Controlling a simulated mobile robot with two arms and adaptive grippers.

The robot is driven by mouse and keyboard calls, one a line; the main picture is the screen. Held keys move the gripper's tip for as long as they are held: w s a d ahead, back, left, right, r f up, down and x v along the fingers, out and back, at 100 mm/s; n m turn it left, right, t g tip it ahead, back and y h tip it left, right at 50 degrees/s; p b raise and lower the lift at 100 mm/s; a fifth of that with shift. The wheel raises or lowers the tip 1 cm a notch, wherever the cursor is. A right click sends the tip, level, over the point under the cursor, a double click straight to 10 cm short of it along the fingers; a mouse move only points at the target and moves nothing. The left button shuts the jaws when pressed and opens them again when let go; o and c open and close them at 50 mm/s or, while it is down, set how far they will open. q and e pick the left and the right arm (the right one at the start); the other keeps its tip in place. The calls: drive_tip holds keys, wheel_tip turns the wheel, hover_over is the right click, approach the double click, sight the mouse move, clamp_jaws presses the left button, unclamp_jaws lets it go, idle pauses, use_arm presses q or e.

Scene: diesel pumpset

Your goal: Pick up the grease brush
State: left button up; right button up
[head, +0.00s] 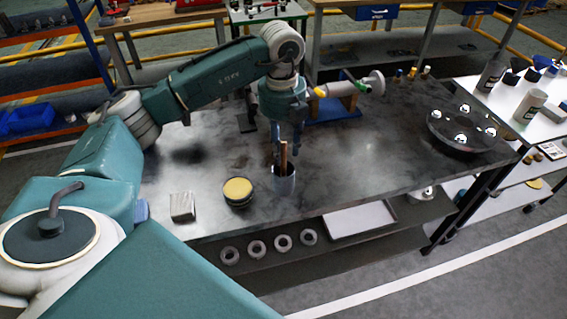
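The grease brush (284,157) stands upright in a small grey metal cup (285,183) near the front edge of the dark table. Only its brown handle shows; its lower end is hidden in the cup. My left gripper (286,148) points down right above the cup. Its fingers are apart, with the top of the handle seen between them; I see no clear contact. My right gripper is not in view.
A yellow-topped round tin (238,191) and a grey block (182,206) lie left of the cup. A blue stand with a valve-like part (341,89) is behind. A dark round flange (462,130) sits at right. The table between is clear.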

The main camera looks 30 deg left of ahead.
sight(283, 166)
use_arm(q)
drive_tip(key=shift+f, duration=1.4)
clamp_jaws()
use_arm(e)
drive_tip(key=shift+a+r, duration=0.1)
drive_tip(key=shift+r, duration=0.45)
use_arm(q)
drive_tip(key=shift+r, duration=0.15)
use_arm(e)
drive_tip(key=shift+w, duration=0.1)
